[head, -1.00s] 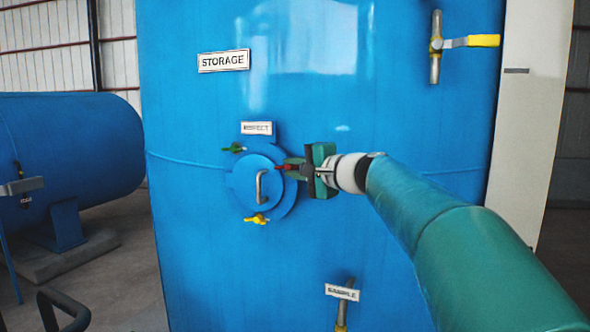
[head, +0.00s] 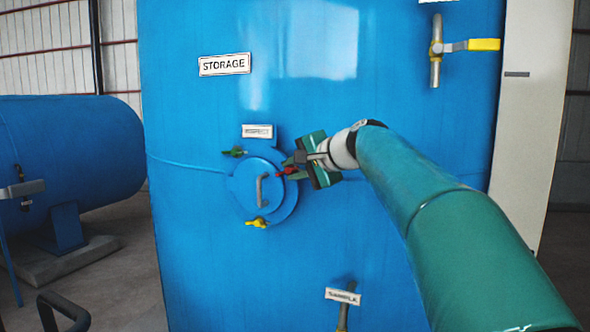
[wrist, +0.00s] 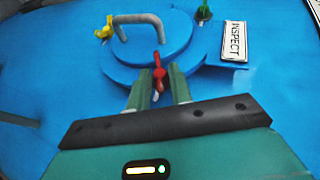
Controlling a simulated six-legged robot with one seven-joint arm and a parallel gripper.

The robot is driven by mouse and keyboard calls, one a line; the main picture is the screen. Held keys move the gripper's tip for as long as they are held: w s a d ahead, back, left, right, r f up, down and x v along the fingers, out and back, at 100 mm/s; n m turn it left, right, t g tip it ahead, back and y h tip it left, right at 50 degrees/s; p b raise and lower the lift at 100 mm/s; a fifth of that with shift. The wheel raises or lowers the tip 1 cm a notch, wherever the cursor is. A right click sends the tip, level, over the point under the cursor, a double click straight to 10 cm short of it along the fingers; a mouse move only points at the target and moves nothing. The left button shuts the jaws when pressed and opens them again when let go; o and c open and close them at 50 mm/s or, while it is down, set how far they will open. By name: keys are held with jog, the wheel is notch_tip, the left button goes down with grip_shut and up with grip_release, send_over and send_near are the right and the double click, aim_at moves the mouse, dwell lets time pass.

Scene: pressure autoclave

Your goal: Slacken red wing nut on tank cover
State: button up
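The tank cover (head: 249,187) is a round blue hatch with a grey handle (head: 259,189) on the upright blue tank. It also shows in the wrist view (wrist: 126,70). The red wing nut (head: 286,171) sits at the cover's right edge. In the wrist view the red wing nut (wrist: 158,72) lies between the two green fingers, its wings pointing along them. My gripper (wrist: 160,80) is open around the nut, with a narrow gap at the fingertips. In the head view my gripper (head: 293,171) reaches in from the right, tilted; its fingertips partly overlap the nut.
A green wing nut (head: 234,152) is at the cover's upper left and a yellow one (head: 257,222) at its bottom. The INSPECT label (head: 257,131) is just above. A yellow-handled valve (head: 470,45) is upper right; a sample valve (head: 344,305) is below.

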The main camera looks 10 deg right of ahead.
jog(key=shift+o, duration=1.3)
jog(key=v, duration=1.3)
jog(key=shift+s, duration=0.35)
jog(key=shift+d+r, duration=0.1)
jog(key=shift+d, duration=0.05)
